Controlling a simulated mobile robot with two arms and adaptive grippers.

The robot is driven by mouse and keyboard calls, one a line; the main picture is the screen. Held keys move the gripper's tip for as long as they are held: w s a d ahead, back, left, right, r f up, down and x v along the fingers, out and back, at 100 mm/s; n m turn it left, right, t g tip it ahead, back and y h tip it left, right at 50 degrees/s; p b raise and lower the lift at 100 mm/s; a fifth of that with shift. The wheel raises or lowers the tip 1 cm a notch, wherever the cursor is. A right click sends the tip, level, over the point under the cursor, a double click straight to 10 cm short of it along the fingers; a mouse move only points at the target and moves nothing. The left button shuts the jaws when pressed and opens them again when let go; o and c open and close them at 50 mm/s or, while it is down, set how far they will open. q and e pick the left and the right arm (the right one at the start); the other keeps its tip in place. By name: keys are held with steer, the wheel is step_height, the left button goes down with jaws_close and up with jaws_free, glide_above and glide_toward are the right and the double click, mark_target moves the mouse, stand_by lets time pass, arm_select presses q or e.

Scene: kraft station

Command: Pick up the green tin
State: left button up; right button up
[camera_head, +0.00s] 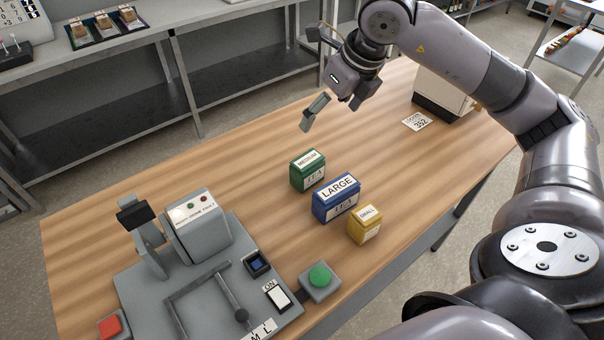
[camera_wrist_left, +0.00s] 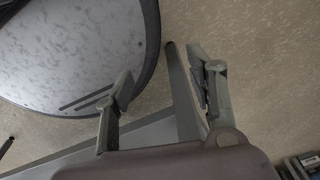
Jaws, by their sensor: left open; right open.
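The green tin (camera_head: 307,170) stands upright on the wooden table (camera_head: 240,150) in the head view, with a white label reading MEDIUM. It is behind and left of the blue LARGE tin (camera_head: 336,198). My right gripper (camera_head: 334,108) is open and empty, above the table and beyond the green tin, not touching it. My left gripper shows only in the left wrist view (camera_wrist_left: 158,100). It is open and empty, with floor and a grey round base behind its fingers.
A yellow SMALL tin (camera_head: 365,224) stands right of the blue tin. A grey machine (camera_head: 205,228) with a lever and buttons fills the table's near left. A white and black box (camera_head: 444,95) and a printed card (camera_head: 417,121) are at the far right.

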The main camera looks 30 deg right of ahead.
mark_target(307, 160)
arm_select(q)
step_height(307, 160, down, 5)
steer(key=s+b, duration=0.2)
steer(key=b, duration=0.2)
arm_select(e)
steer(key=p+x, duration=0.1)
steer(key=x, duration=0.4)
steer(key=s+p+x, duration=0.1)
steer(key=x, duration=1)
steer(key=shift+s+f+p, duration=0.2)
steer(key=shift+f+p, duration=0.2)
steer(key=shift+f, duration=0.05)
steer(key=p+x, duration=0.2)
steer(key=x, duration=0.2)
steer(key=shift+w+a, duration=0.1)
steer(key=shift+w, duration=0.05)
steer(key=shift+w+f, duration=0.25)
steer(key=shift+f, duration=0.3)
arm_select(q)
steer(key=r, duration=0.1)
steer(key=w+r, duration=0.1)
steer(key=r, duration=0.3)
steer(key=shift+w, duration=0.25)
arm_select(e)
steer(key=shift+c, duration=0.5)
steer(key=c, duration=1.3)
